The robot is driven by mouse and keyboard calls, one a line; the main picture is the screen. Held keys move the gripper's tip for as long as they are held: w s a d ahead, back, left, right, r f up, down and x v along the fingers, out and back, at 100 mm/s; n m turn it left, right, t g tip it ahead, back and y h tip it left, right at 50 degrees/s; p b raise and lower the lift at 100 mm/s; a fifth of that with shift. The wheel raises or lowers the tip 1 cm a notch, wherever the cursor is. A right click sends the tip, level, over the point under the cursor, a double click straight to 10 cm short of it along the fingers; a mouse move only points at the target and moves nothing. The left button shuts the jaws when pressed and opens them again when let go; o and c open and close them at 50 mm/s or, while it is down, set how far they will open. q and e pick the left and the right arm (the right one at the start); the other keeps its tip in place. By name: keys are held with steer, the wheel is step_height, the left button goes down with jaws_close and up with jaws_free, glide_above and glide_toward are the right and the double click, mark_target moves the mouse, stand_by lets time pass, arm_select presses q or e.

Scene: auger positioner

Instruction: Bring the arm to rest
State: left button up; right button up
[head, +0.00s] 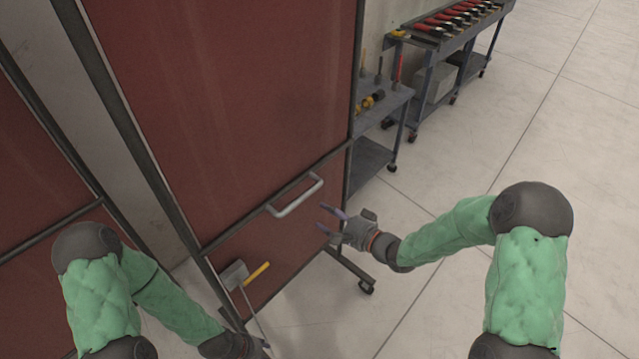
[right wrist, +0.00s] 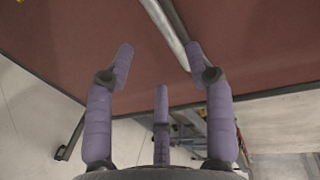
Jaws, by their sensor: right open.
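My right gripper (head: 330,221) is open and empty, just right of the pale grey handle (head: 298,200) on a red panel (head: 225,100). Its purple fingers point left toward the panel and appear apart from the handle. In the right wrist view the fingers (right wrist: 161,65) are spread, with nothing between them. The handle (right wrist: 166,32) shows there beyond the fingertips. My left arm, in green padding, reaches down along the bottom left. Its wrist (head: 228,346) is at the lower edge, and the left fingers cannot be made out clearly.
A dustpan-like grey tool (head: 235,275) and a yellow-handled tool (head: 257,273) are at the panel's lower part. Tool carts (head: 440,45) stand at the back. The tiled floor at right is open.

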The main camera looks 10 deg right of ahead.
steer(key=s+a+f+n+g+h+b, duration=0.1)
steer(key=s+f+n+g+h, duration=0.15)
steer(key=f, duration=0.65)
steer(key=s+a+f+n+g+h, duration=0.15)
steer(key=s+f, duration=0.25)
steer(key=f, duration=0.5)
steer(key=s+a+f+n+g, duration=0.1)
steer(key=s+f+g, duration=0.3)
steer(key=s, duration=0.5)
steer(key=s+a+f+n+g+h+b, duration=0.1)
steer(key=s+f+n+g, duration=0.2)
steer(key=s+f, duration=0.3)
steer(key=s+g, duration=0.1)
steer(key=s, duration=0.2)
steer(key=shift+a+f, duration=0.2)
steer(key=shift+f, duration=0.2)
